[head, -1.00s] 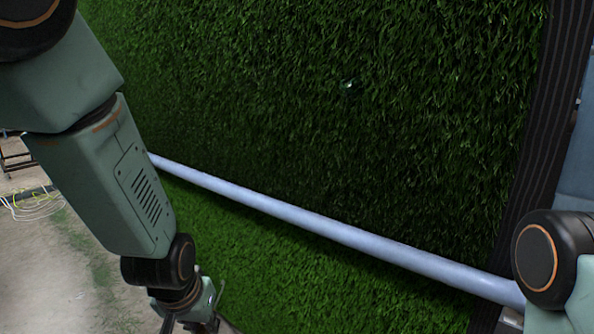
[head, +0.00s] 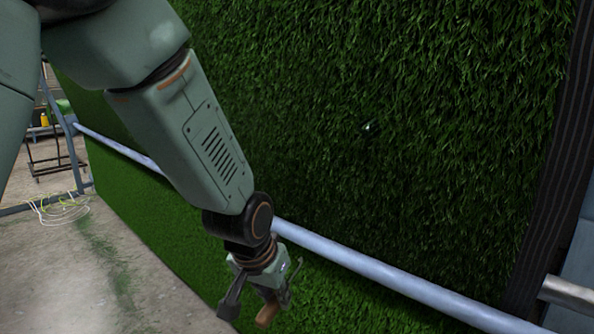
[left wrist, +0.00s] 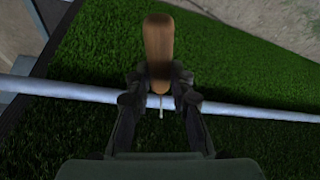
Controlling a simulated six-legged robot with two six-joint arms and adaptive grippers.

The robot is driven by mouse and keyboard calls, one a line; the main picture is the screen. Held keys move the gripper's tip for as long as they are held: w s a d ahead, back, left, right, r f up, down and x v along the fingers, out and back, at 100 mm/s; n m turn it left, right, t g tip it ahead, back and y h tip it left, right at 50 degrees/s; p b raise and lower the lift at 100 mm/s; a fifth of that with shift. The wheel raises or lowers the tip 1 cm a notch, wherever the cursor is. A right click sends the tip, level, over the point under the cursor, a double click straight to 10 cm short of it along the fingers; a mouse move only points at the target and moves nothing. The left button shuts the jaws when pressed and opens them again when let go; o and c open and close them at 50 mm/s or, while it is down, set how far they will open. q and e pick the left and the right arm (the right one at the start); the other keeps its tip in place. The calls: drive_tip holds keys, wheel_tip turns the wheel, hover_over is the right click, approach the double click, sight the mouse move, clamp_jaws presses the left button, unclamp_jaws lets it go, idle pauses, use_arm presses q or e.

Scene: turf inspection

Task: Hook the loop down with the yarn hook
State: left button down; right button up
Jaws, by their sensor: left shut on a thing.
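My left gripper (head: 258,298) hangs in front of the lower turf in the head view. It is shut on the yarn hook, whose brown wooden handle (head: 268,313) sticks out below the fingers. In the left wrist view the handle (left wrist: 158,45) stands up between the fingertips (left wrist: 159,85), and a thin metal shank (left wrist: 161,108) shows below them. A small pale and green loop (head: 368,127) stands out on the upright turf (head: 420,70), above and to the right of the gripper and apart from it. Its exact shape is too small to tell. My right gripper is out of view.
A pale blue-grey bar (head: 370,268) runs across the turf below the loop; it also shows in the left wrist view (left wrist: 60,90). A dark ribbed strip (head: 560,160) edges the turf at right. Pale cables (head: 62,212) lie on bare ground at left.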

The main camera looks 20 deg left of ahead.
use_arm(q)
drive_tip(key=d+r+m+h+p, duration=0.3)
drive_tip(key=r+p, duration=1)
drive_tip(key=r, duration=1.4)
drive_tip(key=w+d+r+y, duration=0.1)
drive_tip(key=w+d+r, duration=0.1)
drive_tip(key=w, duration=0.5)
drive_tip(key=shift+d+m, duration=0.4)
drive_tip(key=shift+d, duration=0.2)
drive_tip(key=shift+w, duration=0.1)
drive_tip(key=shift+r, duration=0.1)
drive_tip(key=shift+w+p, duration=0.25)
drive_tip(key=shift+p, duration=0.15)
drive_tip(key=shift+w+d+r+p, duration=0.2)
drive_tip(key=shift+w+d+p, duration=0.1)
drive_tip(key=shift+w+p, duration=0.3)
drive_tip(key=shift+w+d+r+p, duration=0.25)
drive_tip(key=shift+w+p, duration=0.25)
drive_tip(key=shift+w, duration=0.2)
